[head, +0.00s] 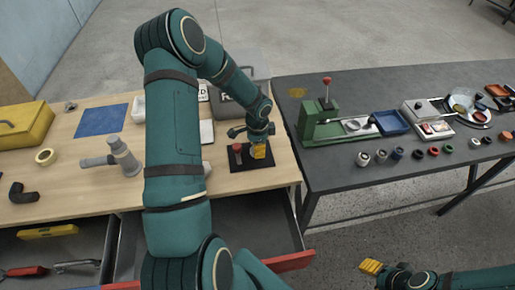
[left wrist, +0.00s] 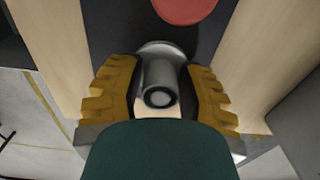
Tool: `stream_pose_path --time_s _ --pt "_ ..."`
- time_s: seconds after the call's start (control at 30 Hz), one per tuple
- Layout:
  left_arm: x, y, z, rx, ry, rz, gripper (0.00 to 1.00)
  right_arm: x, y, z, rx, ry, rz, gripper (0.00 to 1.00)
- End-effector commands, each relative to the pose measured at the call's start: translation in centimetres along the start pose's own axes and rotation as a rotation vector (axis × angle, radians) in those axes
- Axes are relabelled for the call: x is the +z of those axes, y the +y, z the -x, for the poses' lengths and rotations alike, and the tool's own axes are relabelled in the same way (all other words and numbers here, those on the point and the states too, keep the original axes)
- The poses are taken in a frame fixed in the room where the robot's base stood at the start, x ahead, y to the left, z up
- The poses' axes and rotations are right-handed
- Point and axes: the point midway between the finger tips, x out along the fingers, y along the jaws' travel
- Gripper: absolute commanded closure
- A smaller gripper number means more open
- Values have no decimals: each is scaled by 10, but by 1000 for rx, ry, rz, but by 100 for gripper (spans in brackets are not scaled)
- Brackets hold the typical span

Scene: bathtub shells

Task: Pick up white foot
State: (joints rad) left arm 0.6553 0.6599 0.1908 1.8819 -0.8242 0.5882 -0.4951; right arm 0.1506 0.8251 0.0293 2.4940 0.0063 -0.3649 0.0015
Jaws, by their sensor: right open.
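My left gripper (head: 258,152) is low over a small black mat (head: 262,174) at the right end of the wooden bench. In the left wrist view, its yellow fingers (left wrist: 160,92) stand on either side of a pale grey-white foot (left wrist: 160,72), a short cylinder with a wider flange and a dark ring at its near end. The gaps are too small to tell whether the pads press on it. In the head view the gripper hides the foot. My right gripper (head: 371,266) is open at the lower right, over the floor, away from the benches.
A red-topped part (head: 238,149) stands on the mat beside my left gripper; its red disc (left wrist: 185,8) also shows in the left wrist view. A grey table (head: 350,178) with a green press (head: 318,122) and several small rings stands right. An open drawer (head: 255,225) lies below the bench.

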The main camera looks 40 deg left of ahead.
Motion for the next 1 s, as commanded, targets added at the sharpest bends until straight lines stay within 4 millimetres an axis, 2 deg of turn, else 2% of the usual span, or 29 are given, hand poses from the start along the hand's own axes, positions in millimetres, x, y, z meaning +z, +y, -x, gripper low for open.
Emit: stream_pose_path --time_s 0.37,0.47,0.57,0.8,1.0 --pt "1 1 -1 2 -1 0 100 0 0 0 0 0 0 53" --pt "1 0 4 0 -1 0 100 0 0 0 0 0 0 53" --pt "1 0 18 -1 -1 1 100 0 0 1 0 0 0 53" --pt "0 -1 65 -3 0 0 100 0 -1 4 -1 0 0 53" --pt "0 0 92 -1 0 1 100 0 -2 5 -1 0 0 53"
